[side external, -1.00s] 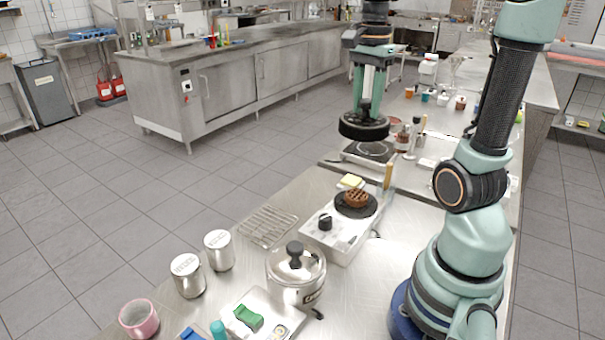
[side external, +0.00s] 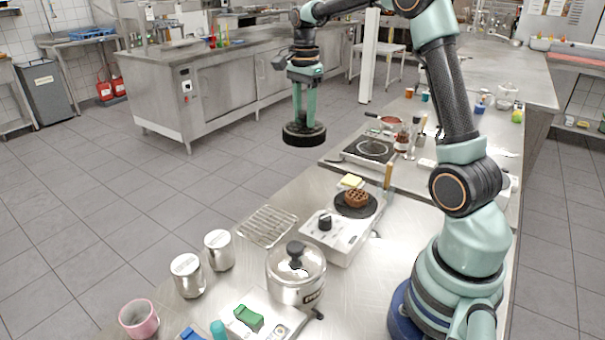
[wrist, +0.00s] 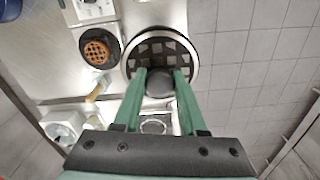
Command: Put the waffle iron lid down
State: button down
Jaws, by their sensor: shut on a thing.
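The waffle iron lid (side external: 304,136) is a thick black disc. My gripper (side external: 303,119) is shut on its knob and holds it level in the air, left of the waffle iron in the side view. In the wrist view my gripper (wrist: 160,74) has one green finger on each side of the black knob (wrist: 159,85); the lid (wrist: 184,50) shows a pattern of squares and a pale rim. The waffle iron base (side external: 333,237) is a white box with a black dial and a round black plate. A brown waffle (side external: 356,198) lies on the plate, and also shows in the wrist view (wrist: 97,45).
A wooden handle (side external: 388,177) stands up by the base. A yellow block (side external: 352,181), wire rack (side external: 267,226), lidded pot (side external: 296,274) and two metal canisters (side external: 187,275) are nearby. A hot plate (side external: 369,151) is behind. Bare steel lies right of the base.

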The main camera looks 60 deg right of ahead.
notch_tip(320, 180, down, 18)
jog(key=shift+f, duration=0.1)
dwell(0.4)
jog(key=shift+c, duration=2.3)
grip_release()
jog(key=shift+f, duration=0.1)
